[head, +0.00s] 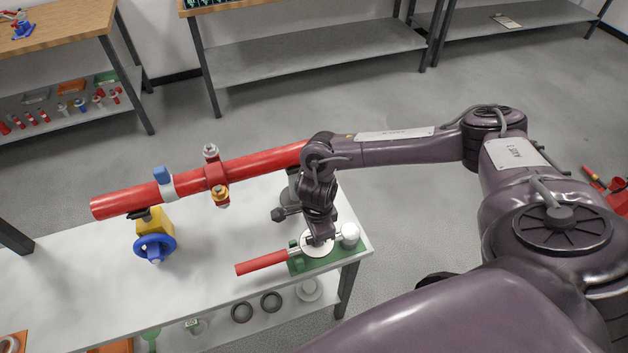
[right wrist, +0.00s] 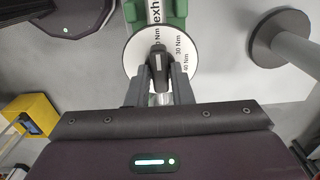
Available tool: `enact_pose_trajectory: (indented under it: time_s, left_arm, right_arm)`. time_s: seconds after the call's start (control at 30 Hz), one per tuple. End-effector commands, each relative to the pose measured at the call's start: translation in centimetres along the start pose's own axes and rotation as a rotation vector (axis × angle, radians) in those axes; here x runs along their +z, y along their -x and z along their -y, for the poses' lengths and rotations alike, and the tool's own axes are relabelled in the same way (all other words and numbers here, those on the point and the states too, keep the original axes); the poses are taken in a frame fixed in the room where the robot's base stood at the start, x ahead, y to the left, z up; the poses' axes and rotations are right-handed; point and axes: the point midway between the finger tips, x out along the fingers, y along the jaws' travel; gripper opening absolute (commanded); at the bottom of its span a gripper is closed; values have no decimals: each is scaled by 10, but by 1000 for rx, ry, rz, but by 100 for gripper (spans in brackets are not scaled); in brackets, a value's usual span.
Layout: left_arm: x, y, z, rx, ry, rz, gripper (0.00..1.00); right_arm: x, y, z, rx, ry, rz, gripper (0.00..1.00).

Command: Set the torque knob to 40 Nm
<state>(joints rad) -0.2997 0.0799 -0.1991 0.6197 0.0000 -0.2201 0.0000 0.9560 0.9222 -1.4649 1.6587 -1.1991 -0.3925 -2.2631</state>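A torque wrench with a red handle (head: 262,263) lies on a green base (head: 298,266) at the table's right end. Its round white dial (head: 318,249) lies under my right gripper (head: 317,238). In the right wrist view the white dial (right wrist: 191,72) carries "30 Nm" and "40 Nm" on its right side; another "Nm" label is partly hidden by the knob. The black torque knob (right wrist: 157,62) stands at the dial's middle with a pale mark on it. My right gripper's fingers (right wrist: 158,76) are closed around the knob, one on each side. My left gripper is not in view.
A red pipe (head: 125,200) with fittings crosses above the white table (head: 80,275). A yellow valve body with a blue handwheel (head: 155,248) stands left of the wrench. Rings lie on the lower shelf.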

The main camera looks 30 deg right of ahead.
Motion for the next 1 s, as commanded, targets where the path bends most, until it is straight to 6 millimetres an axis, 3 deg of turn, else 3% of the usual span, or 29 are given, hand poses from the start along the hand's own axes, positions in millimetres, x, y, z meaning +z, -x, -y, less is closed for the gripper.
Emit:
enact_pose_trajectory:
  time_s: [0.03,0.13,0.3,0.53,0.87,1.0]
  left_arm:
    - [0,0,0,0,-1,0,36]
    - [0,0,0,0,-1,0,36]
    - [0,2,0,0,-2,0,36]
    - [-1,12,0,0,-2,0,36]
    - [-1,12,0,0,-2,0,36]
    - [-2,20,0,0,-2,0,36]
  right_arm:
    - [0,0,0,0,0,0,13]
    - [0,0,0,0,0,0,0]
    - [0,1,0,1,-30,0,0]
    - [0,1,0,1,-273,-1,0]
    - [0,1,0,0,-315,0,0]
    - [0,2,0,1,-448,0,0]
